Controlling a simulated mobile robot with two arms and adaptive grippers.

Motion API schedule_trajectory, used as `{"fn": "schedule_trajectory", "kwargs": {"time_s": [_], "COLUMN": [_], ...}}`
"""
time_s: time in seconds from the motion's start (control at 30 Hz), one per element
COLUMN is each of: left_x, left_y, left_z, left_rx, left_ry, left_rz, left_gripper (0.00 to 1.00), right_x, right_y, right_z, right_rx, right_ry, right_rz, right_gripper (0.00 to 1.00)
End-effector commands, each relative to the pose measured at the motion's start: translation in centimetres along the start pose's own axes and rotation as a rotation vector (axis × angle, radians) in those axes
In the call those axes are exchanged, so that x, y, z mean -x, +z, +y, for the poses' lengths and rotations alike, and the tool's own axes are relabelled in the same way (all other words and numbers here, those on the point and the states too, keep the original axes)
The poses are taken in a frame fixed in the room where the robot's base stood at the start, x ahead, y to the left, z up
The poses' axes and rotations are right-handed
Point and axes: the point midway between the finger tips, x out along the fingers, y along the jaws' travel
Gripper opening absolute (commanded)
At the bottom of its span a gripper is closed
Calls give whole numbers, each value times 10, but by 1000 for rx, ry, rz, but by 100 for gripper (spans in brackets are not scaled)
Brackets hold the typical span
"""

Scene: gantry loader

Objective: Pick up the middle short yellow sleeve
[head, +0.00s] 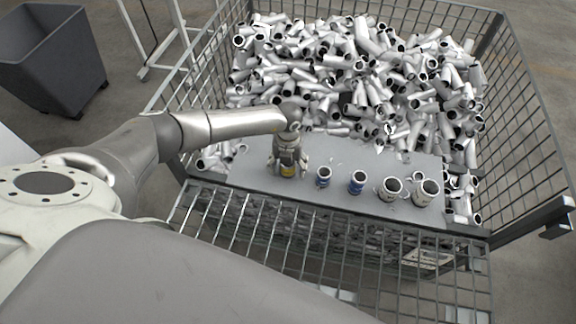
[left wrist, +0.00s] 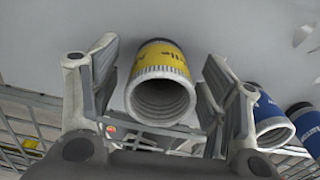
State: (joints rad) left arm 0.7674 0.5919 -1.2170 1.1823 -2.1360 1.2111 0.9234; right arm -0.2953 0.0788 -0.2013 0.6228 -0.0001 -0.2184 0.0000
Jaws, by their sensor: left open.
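A short yellow-banded sleeve (head: 288,172) stands on the grey board at the left end of a row of sleeves. In the left wrist view the yellow sleeve (left wrist: 162,62) shows its yellow band with dark lettering and an open, ribbed silver mouth. My left gripper (head: 289,164) is over it, with one open finger on each side. In the left wrist view gaps show between the sleeve and both fingers. The gripper hides much of the sleeve in the head view. No other yellow sleeve shows. My right gripper is not in view.
Two blue-banded sleeves (head: 323,177) (head: 357,182) stand to the right, then two wider silver pieces (head: 390,189) (head: 425,192). The grey board (head: 240,172) lies in a wire cage (head: 513,110) heaped with silver tubes (head: 340,60). A dark bin (head: 50,55) stands outside.

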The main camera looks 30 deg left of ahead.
Motion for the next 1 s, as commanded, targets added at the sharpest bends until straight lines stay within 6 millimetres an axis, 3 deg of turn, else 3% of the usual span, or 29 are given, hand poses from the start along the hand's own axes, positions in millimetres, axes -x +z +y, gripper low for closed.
{"fn": "schedule_trajectory", "kwargs": {"time_s": [0.1, 0.57, 1.0], "left_x": [0, 1, 13], "left_y": [0, 1, 1], "left_z": [0, 0, 0], "left_rx": [0, 0, -1], "left_ry": [0, -1, -2], "left_rz": [0, -1, -2], "left_gripper": [67, 10, 9], "right_x": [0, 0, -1], "right_y": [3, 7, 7], "right_z": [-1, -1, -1], "right_rx": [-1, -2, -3], "right_ry": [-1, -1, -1], "right_rz": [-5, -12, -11], "right_gripper": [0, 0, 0]}}
